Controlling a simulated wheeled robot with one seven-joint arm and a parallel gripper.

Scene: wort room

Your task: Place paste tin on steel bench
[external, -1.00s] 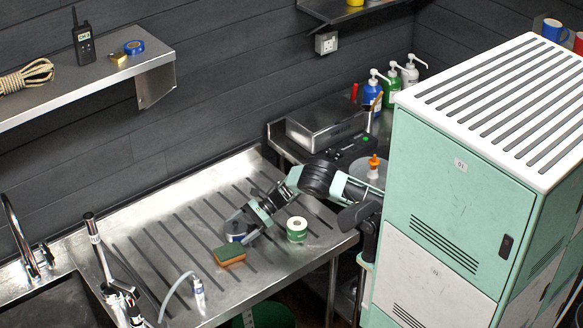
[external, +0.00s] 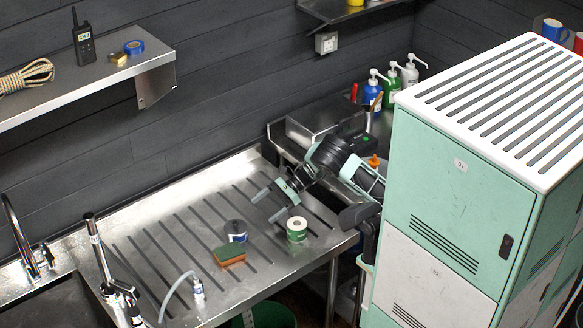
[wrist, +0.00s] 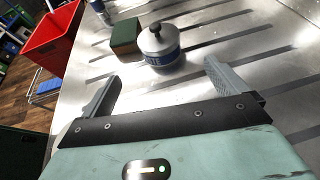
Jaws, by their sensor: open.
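My gripper (external: 267,206) is open and empty, up and to the right of the tin in the external view. In the wrist view my gripper (wrist: 160,76) has its fingers spread wide with nothing between them, apart from the tin.
A green-and-orange sponge (external: 229,255) lies close to the tin. A green-and-white roll or tin (external: 297,229) stands near the bench's right end. A hose nozzle (external: 197,289) and the sink (external: 45,300) are to the left. The bench behind the tin is clear.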

